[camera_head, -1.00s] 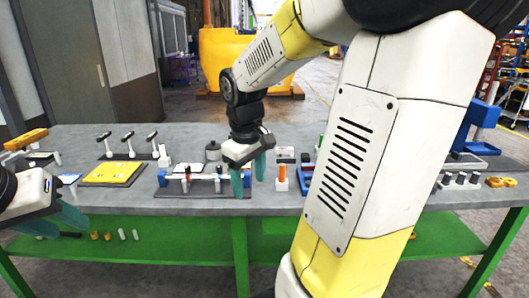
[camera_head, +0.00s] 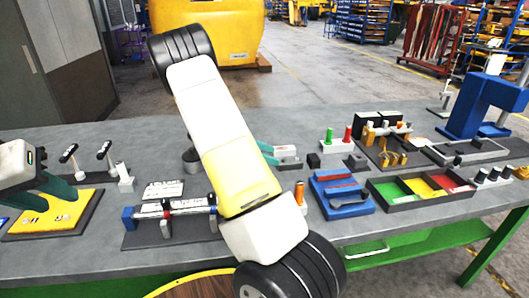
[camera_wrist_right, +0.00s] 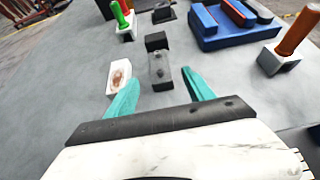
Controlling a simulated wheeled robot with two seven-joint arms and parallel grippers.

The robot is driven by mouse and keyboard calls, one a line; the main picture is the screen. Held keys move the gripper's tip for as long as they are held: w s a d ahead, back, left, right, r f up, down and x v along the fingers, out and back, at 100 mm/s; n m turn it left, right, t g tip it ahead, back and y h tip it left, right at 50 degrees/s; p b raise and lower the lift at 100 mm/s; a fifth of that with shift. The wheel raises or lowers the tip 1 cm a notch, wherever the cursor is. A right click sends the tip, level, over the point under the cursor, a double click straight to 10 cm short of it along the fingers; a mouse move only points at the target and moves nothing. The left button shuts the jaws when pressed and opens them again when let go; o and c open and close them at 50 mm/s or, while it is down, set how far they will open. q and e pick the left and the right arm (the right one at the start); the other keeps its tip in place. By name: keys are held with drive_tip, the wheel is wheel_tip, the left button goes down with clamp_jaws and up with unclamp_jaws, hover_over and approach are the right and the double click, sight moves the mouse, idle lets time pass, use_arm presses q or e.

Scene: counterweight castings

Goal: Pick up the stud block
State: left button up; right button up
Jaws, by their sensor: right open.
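The stud block (camera_wrist_right: 160,70) is a small dark grey block with round studs on top. In the right wrist view it lies on the grey table, just beyond and between my right gripper's fingertips. In the head view it shows small (camera_head: 289,163) beside the yellow and white arm. My right gripper (camera_wrist_right: 155,84) is open and empty, its teal fingers apart. In the head view its fingertips (camera_head: 268,153) show just past the arm, which hides the rest. My left gripper (camera_head: 58,187) is over the yellow plate at the left; its jaw gap is unclear.
A white block (camera_wrist_right: 118,77) lies close to the left fingertip, and a black cube (camera_wrist_right: 157,41) stands behind the stud block. A blue tray (camera_head: 341,194), an orange-handled piece in a white stand (camera_head: 300,194) and a divided bin (camera_head: 420,187) are nearby.

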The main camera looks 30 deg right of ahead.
sight(286, 161)
drive_tip(key=x, duration=0.7)
drive_tip(key=shift+d+f, duration=0.15)
drive_tip(key=shift+c, duration=0.2)
clamp_jaws()
idle(1.0)
